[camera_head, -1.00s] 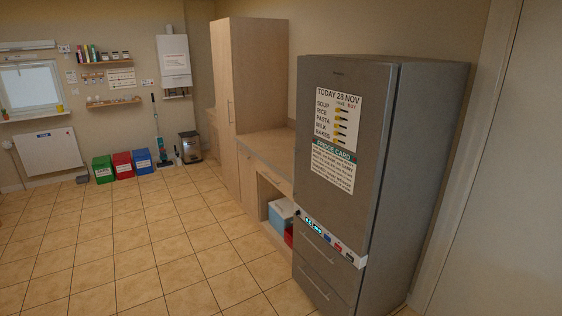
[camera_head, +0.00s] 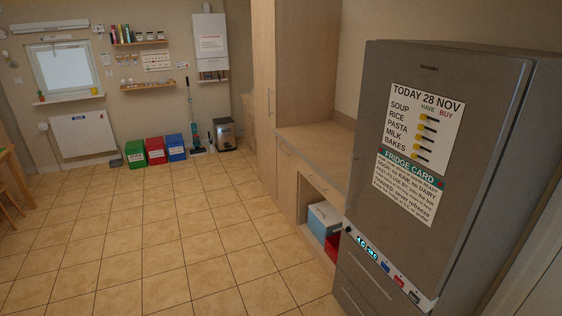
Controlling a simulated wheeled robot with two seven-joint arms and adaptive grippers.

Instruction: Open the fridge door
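The grey fridge (camera_head: 395,217) stands at the right in the head view. Its upper door is shut. The door bears a white list headed "TODAY 28 NOV" (camera_head: 425,128) and a "FRIDGE CARD" (camera_head: 408,188) below it. A light strip with a lit display (camera_head: 367,247) runs under the upper door. Drawer fronts with bar handles (camera_head: 370,277) lie below the strip. I cannot make out a separate handle on the upper door. Neither of my grippers shows in the view.
A wooden counter (camera_head: 318,146) and tall cabinet (camera_head: 270,100) stand left of the fridge. A blue-and-white box (camera_head: 324,219) sits in the open space below the counter. Green (camera_head: 134,153), red and blue bins line the back wall. The tiled floor (camera_head: 190,240) ahead is clear.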

